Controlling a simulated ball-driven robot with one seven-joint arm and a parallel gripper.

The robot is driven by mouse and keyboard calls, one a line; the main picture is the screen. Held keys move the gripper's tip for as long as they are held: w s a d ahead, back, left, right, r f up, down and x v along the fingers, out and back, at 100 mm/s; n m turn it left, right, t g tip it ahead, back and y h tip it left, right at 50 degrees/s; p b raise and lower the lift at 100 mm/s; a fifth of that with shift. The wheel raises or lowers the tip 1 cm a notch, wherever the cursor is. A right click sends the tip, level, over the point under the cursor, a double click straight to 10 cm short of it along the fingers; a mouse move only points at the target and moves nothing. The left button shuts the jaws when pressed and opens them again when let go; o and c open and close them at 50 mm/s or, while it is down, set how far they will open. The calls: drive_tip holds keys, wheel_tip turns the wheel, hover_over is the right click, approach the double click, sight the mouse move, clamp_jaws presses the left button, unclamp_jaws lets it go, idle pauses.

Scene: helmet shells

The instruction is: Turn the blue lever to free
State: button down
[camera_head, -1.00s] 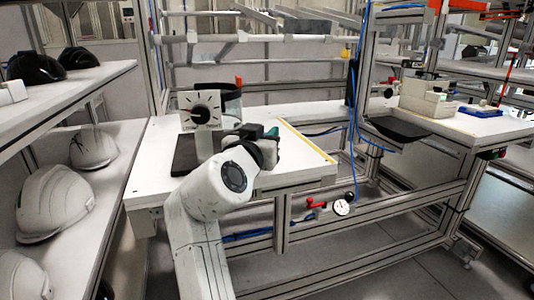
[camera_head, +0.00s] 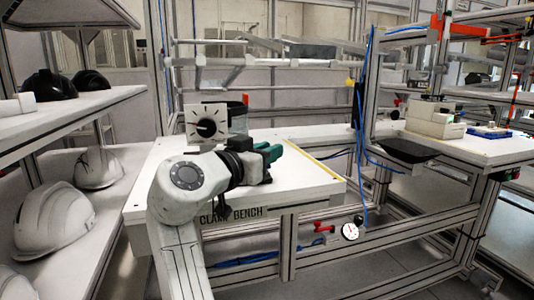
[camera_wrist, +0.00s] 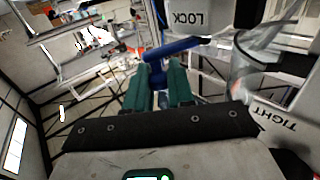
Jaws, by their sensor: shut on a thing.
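In the wrist view, the blue lever (camera_wrist: 174,48) is a bar just beyond my fingertips, with one end reaching down between the two green fingers. My gripper (camera_wrist: 161,72) is shut on that end. A white block with an upside-down LOCK label (camera_wrist: 186,19) is above the lever, and a TIGHT label (camera_wrist: 276,117) is at the right. I see no free label. In the head view, my gripper (camera_head: 270,151) is over the white bench (camera_head: 310,170); the lever is hidden there.
A yellow strip (camera_head: 315,161) crosses the bench top. A pressure gauge (camera_head: 350,231) hangs below the bench.

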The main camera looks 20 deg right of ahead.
drive_tip(key=shift+r, duration=0.2)
drive_tip(key=c, duration=1.1)
unclamp_jaws()
drive_tip(key=shift+f, duration=0.1)
drive_tip(key=shift+a, duration=0.1)
drive_tip(key=p+v, duration=0.2)
drive_tip(key=v, duration=0.8)
drive_tip(key=shift+s+a+p, duration=0.25)
drive_tip(key=shift+s+p, duration=0.05)
